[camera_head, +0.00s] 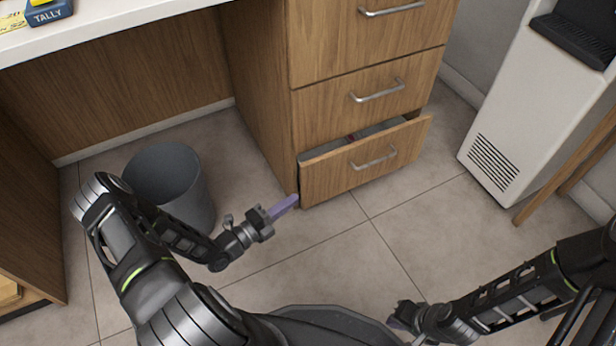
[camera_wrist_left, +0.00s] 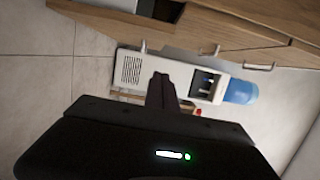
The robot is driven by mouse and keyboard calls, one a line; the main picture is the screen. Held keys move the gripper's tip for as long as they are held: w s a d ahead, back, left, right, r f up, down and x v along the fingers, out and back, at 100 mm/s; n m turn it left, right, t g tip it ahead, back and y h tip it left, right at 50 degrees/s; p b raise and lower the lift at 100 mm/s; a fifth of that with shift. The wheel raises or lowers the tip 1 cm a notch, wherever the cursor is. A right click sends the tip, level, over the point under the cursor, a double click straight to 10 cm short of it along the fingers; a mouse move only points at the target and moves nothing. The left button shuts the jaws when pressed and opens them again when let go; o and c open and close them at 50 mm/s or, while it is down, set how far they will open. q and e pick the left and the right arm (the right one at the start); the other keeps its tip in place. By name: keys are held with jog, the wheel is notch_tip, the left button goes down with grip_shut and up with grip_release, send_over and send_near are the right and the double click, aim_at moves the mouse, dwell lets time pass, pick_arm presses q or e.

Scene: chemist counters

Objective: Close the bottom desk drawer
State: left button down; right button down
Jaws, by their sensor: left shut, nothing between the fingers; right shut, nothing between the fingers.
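The bottom desk drawer (camera_head: 348,172) stands partly open in the head view, pulled a little out from the wooden desk. It has a wooden front and a silver bar handle (camera_head: 373,158). Something grey and a bit of red show in its opening. My left gripper (camera_head: 284,207) is shut and empty, just left of the drawer front's left edge and apart from it as far as I can tell. In the left wrist view its dark fingers (camera_wrist_left: 162,90) are together. My right gripper (camera_head: 398,318) is low at the bottom of the head view, away from the drawer, shut and empty.
Two shut drawers, the middle one (camera_head: 365,100) and the top one (camera_head: 365,35), are above. A grey bin (camera_head: 172,185) stands left, behind my left arm. A white water dispenser (camera_head: 535,105) stands right; its blue bottle (camera_wrist_left: 240,92) shows in the wrist view. Tiled floor before the drawer is clear.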

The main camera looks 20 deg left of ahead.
pick_arm(q)
jog(key=shift+w, duration=0.15)
